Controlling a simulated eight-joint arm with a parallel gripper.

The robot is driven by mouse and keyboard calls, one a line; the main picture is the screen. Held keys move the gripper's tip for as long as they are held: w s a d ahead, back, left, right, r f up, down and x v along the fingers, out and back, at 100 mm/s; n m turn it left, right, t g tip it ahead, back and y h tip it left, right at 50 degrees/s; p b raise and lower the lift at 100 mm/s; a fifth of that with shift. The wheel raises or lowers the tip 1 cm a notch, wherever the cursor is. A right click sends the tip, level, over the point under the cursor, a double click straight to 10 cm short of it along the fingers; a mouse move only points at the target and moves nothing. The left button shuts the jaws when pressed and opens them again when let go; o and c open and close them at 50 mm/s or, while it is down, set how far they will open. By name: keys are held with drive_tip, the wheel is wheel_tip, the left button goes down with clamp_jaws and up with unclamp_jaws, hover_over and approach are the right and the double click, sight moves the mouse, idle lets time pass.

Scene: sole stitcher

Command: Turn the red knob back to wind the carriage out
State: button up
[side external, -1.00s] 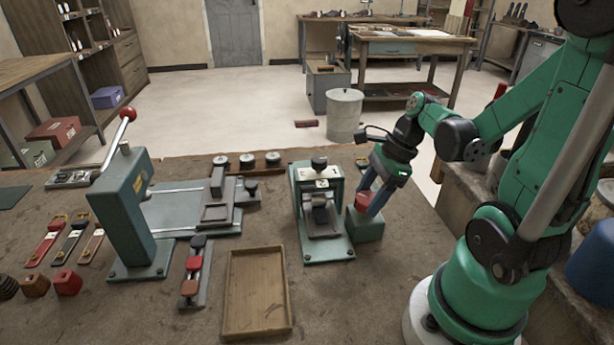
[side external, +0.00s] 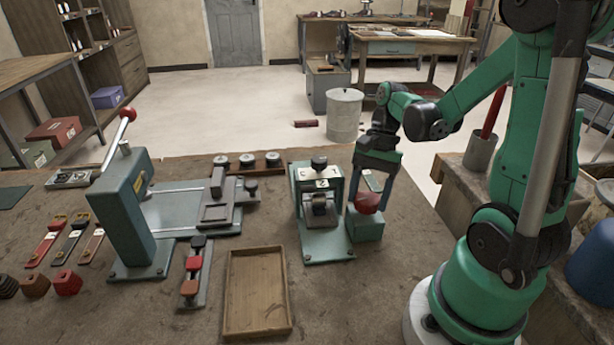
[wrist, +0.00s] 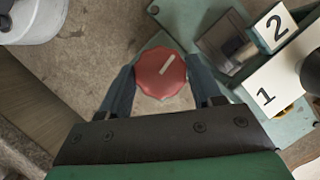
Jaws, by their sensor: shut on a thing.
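The red knob (side external: 368,202) sits on a small green block (side external: 365,229) at the right side of the stitching machine. In the wrist view the knob (wrist: 161,75) is round and scalloped, with a pale pointer line slanting toward the upper right. My gripper (side external: 370,196) is shut on the knob from above, a finger on each side; both fingers also show in the wrist view. The machine (side external: 321,222) has a green frame, a black top knob and labels; the one marked 2 (wrist: 276,27) and the one marked 1 (wrist: 265,96) show in the wrist view. The carriage (side external: 320,208) sits inside the frame, partly hidden.
An empty wooden tray (side external: 256,292) lies in front of the machine. A green lever press (side external: 130,205) with a red ball handle stands at the left. A rack of dark knobs (side external: 246,161) lies behind. Bare bench shows between tray and machine.

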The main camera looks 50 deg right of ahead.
drive_tip(key=n+g, duration=0.1)
drive_tip(key=n, duration=0.1)
drive_tip(key=n+g+h, duration=0.1)
drive_tip(key=n, duration=0.2)
drive_tip(key=shift+w+n, duration=0.1)
drive_tip(key=shift+n, duration=0.2)
drive_tip(key=n+g+h, duration=0.1)
drive_tip(key=n, duration=0.3)
drive_tip(key=shift+a, duration=0.1)
drive_tip(key=n+h, duration=0.1)
drive_tip(key=n, duration=0.1)
drive_tip(key=n+h, duration=0.1)
drive_tip(key=n, duration=0.2)
drive_tip(key=shift+a+g, duration=0.1)
drive_tip(key=shift+g, duration=0.3)
drive_tip(key=n+h, duration=0.2)
drive_tip(key=n, duration=0.3)
drive_tip(key=shift+a, duration=0.1)
drive_tip(key=n+t+h, duration=0.1)
drive_tip(key=n, duration=0.3)
drive_tip(key=n+t+h, duration=0.1)
drive_tip(key=n, duration=0.2)
drive_tip(key=shift+a+n, duration=0.1)
drive_tip(key=shift+n, duration=0.3)
drive_tip(key=n+t, duration=0.1)
drive_tip(key=n, duration=0.2)
drive_tip(key=n+t+h, duration=0.1)
drive_tip(key=n, duration=0.2)
drive_tip(key=shift+t, duration=0.3)
drive_tip(key=shift+n, duration=0.4)
